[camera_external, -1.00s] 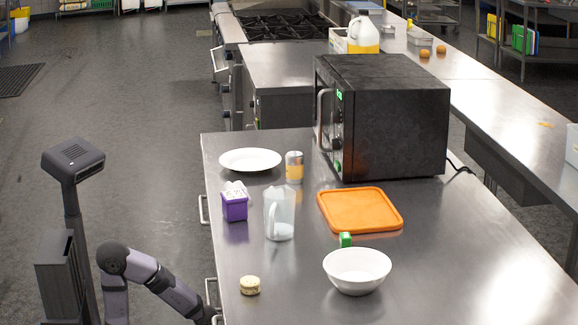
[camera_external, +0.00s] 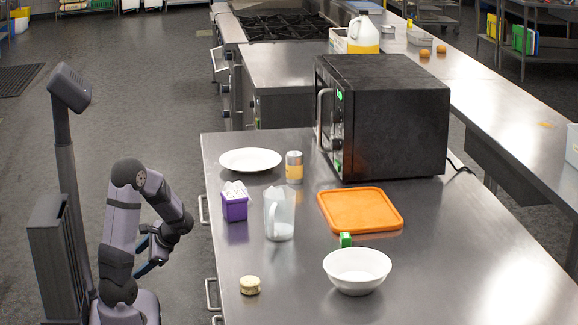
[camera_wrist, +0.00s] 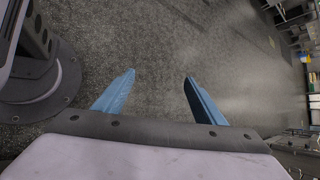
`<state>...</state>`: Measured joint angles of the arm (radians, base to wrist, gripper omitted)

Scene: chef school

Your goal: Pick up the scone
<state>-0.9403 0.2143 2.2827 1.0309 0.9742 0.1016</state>
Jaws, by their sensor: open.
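The scone (camera_external: 250,285) is a small, pale, round piece on the steel table (camera_external: 300,300), near its left front edge. My gripper (camera_external: 146,262) is off the left side of the table, over the floor, well apart from the scone. In the wrist view my gripper (camera_wrist: 158,80) has two blue fingers spread wide with only grey floor between them. The scone does not show in the wrist view.
A white bowl (camera_external: 357,278) stands right of the scone, with a small green box (camera_external: 345,240) behind it.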

